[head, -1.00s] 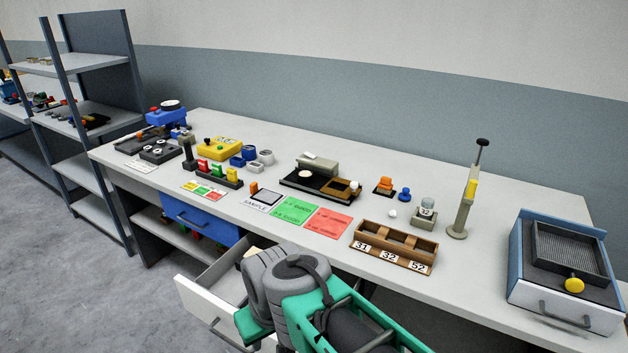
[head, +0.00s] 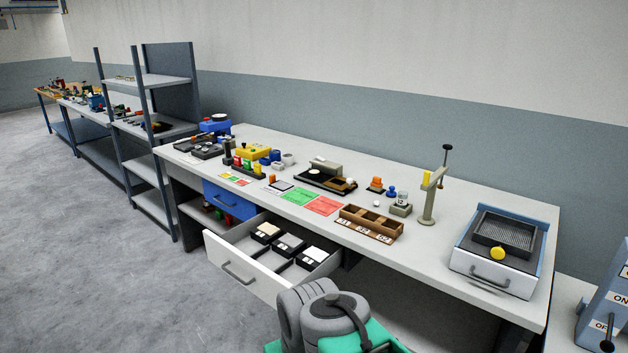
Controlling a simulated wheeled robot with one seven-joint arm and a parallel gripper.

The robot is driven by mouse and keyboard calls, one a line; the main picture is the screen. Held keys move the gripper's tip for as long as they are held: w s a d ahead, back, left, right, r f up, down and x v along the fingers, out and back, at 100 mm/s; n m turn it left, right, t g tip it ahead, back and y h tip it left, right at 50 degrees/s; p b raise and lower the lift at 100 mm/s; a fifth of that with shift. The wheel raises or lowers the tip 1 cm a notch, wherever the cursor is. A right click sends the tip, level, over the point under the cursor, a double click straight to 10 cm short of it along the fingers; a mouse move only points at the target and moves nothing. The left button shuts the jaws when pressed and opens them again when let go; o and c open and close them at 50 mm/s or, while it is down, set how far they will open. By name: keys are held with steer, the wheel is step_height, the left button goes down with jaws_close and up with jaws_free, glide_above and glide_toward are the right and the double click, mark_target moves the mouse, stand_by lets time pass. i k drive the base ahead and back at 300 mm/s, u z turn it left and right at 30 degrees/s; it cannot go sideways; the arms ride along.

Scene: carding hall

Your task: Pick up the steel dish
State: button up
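I cannot make out a steel dish for certain at this size. A small pale round piece (head: 316,172) lies on a black tray (head: 311,181) with a grey block on the bench, but its material is unclear. My grey and green arm shows at the bottom edge, in front of the bench. Its fingertips are not in view.
A white drawer (head: 236,276) stands open from the bench (head: 431,257), with dark boxes inside. Beside it is a shut blue drawer (head: 229,200). A wooden compartment box (head: 370,224), a grey stand (head: 428,202) and a blue-sided sieve unit (head: 493,279) stand on the bench. Floor at left is clear.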

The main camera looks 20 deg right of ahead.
mark_target(313, 174)
steer(key=u, duration=0.65)
steer(key=i, duration=1)
steer(key=u, duration=0.55)
steer(key=i, duration=0.9)
steer(key=z, duration=0.8)
steer(key=i, duration=0.85)
steer(key=z, duration=1.2)
steer(key=i, duration=0.7)
